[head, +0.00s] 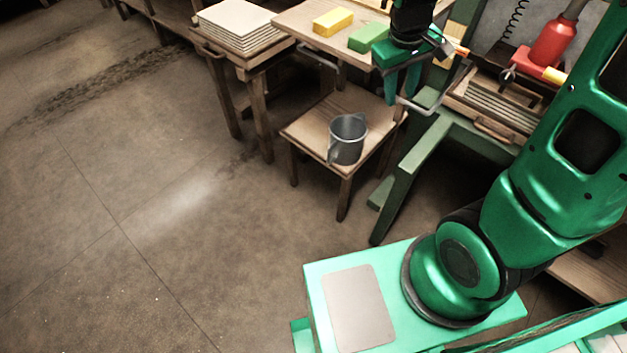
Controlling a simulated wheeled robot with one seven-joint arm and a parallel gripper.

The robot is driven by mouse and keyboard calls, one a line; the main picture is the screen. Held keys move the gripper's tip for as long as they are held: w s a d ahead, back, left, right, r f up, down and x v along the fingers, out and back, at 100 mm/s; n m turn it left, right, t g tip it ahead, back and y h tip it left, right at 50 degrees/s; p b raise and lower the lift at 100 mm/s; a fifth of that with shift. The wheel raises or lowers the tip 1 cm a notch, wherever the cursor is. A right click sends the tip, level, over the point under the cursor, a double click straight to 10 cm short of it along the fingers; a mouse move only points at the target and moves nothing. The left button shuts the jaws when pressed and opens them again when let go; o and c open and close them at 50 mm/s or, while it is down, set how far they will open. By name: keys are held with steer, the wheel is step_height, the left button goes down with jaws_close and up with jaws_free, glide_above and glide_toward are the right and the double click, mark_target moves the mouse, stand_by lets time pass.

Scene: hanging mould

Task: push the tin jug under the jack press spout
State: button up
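The tin jug (347,139) is a grey metal cup with a handle on its left side. It stands upright on a low wooden stool (305,131). My gripper (403,90) points down above and to the right of the jug, clear of it. Its two green fingers look apart, with nothing seen between them. The jack press (492,112) is at the right, with wooden slats, a green frame and a red jack (553,43). A bent grey metal bar (425,108) shows beside my fingers; I cannot tell whether it is the spout.
A wooden bench (296,22) behind the stool holds a yellow block (333,22) and a green block (367,37). A stack of pale sheets (235,24) lies on a table at the left. A green press leg (410,165) stands right of the stool. The floor at left is free.

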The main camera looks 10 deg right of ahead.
steer(key=w+a+f+n+h, duration=0.3)
steer(key=w+a+f+n, duration=0.2)
steer(key=w+f, duration=0.4)
steer(key=n+t+h, duration=0.7)
steer(key=n+t, duration=0.5)
steer(key=n, duration=0.8)
glide_toward(328, 160)
steer(key=x, duration=1)
steer(key=shift+w+d+f, duration=0.15)
steer(key=shift+w+d, duration=0.05)
steer(key=shift+w, duration=0.1)
steer(key=shift+c, duration=0.6)
jaws_close()
